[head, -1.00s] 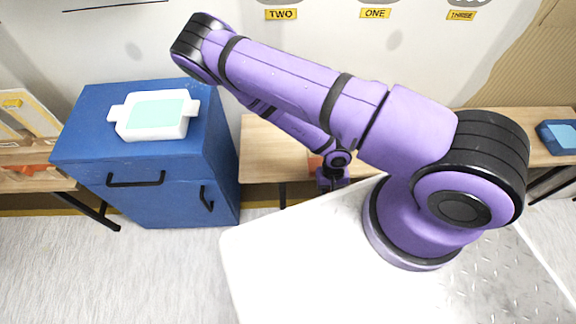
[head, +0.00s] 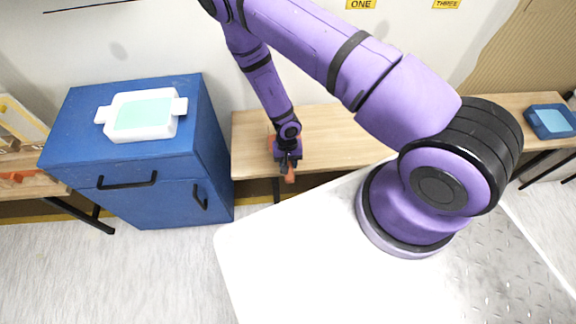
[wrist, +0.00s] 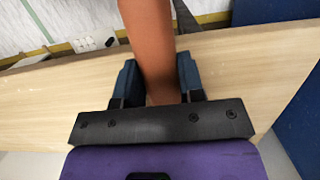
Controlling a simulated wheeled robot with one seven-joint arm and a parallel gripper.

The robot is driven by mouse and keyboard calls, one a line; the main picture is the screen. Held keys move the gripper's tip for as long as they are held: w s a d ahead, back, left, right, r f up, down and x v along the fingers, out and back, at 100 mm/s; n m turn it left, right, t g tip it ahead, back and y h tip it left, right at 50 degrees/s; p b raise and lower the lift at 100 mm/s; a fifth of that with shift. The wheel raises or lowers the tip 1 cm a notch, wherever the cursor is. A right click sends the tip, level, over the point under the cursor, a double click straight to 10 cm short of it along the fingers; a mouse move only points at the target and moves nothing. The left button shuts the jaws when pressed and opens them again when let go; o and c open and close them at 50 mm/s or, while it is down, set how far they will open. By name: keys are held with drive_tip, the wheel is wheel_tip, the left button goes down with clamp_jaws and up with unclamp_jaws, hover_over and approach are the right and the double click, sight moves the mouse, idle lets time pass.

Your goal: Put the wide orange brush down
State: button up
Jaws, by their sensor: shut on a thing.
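My gripper (head: 289,165) is over the wooden bench (head: 335,130), near its left end, beside the blue cabinet. In the wrist view my gripper (wrist: 158,80) is shut on the orange brush (wrist: 150,40); its two dark fingers press on either side of the orange part. The rest of the brush is hidden or out of frame. I cannot tell whether it touches the bench (wrist: 65,95).
The blue cabinet (head: 215,165) stands left of the bench, with a white and green tray (head: 150,117) on top. A blue tray (head: 550,120) lies on the bench's far right. The bench's middle is bare. A white wall stands behind.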

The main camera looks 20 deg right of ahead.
drive_tip(key=shift+f, duration=1.15)
drive_tip(key=shift+f, duration=0.1)
drive_tip(key=o, duration=1)
